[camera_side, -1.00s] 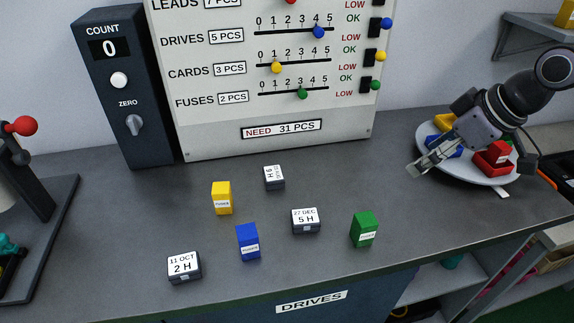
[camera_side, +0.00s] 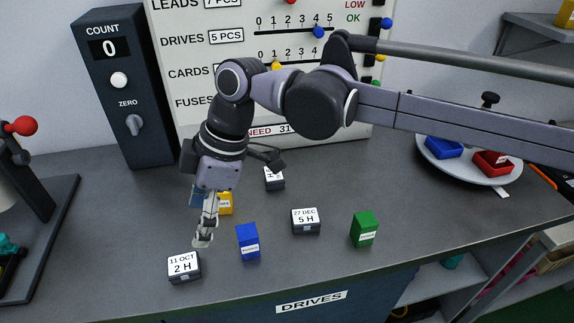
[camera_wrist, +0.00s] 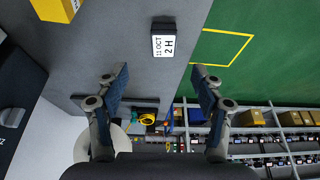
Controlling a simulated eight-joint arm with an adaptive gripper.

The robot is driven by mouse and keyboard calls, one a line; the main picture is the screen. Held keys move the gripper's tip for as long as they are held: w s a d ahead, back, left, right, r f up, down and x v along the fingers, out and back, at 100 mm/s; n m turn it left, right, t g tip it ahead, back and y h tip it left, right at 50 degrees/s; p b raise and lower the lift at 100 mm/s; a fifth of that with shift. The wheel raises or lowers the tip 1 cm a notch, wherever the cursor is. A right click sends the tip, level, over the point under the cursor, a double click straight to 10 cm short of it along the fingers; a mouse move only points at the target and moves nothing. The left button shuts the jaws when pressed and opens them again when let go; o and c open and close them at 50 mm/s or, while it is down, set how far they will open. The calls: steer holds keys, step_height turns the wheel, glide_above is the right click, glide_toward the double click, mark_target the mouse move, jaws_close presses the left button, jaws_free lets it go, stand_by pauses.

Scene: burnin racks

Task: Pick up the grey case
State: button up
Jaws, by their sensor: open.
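Three small dark grey cases with white labels stand on the grey bench. The one marked 11 OCT 2 H (camera_side: 184,268) is at the front left, the one marked 27 DEC 5 H (camera_side: 305,221) is in the middle, and a third (camera_side: 274,180) is farther back, its label partly covered by my arm. My gripper (camera_side: 203,238) points down, just above and behind the 11 OCT case. In the wrist view my gripper (camera_wrist: 158,80) is open and empty, and the 11 OCT case (camera_wrist: 163,44) lies ahead of the fingertips, roughly centred between them.
A blue block (camera_side: 248,242) stands right of the 11 OCT case. A yellow block (camera_side: 226,203) is partly hidden behind my gripper; a green block (camera_side: 364,229) stands farther right. A plate (camera_side: 467,171) holds blue and red pieces. The bench's front edge is close to the 11 OCT case.

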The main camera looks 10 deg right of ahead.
glide_above(184, 263)
steer(key=d, duration=0.3)
steer(key=f, duration=0.4)
steer(key=shift+w+a+f, duration=0.2)
steer(key=shift+f, duration=0.1)
steer(key=shift+x, duration=3.15)
steer(key=shift+d, duration=0.1)
steer(key=shift+c, duration=0.3)
steer(key=c, duration=1.2)
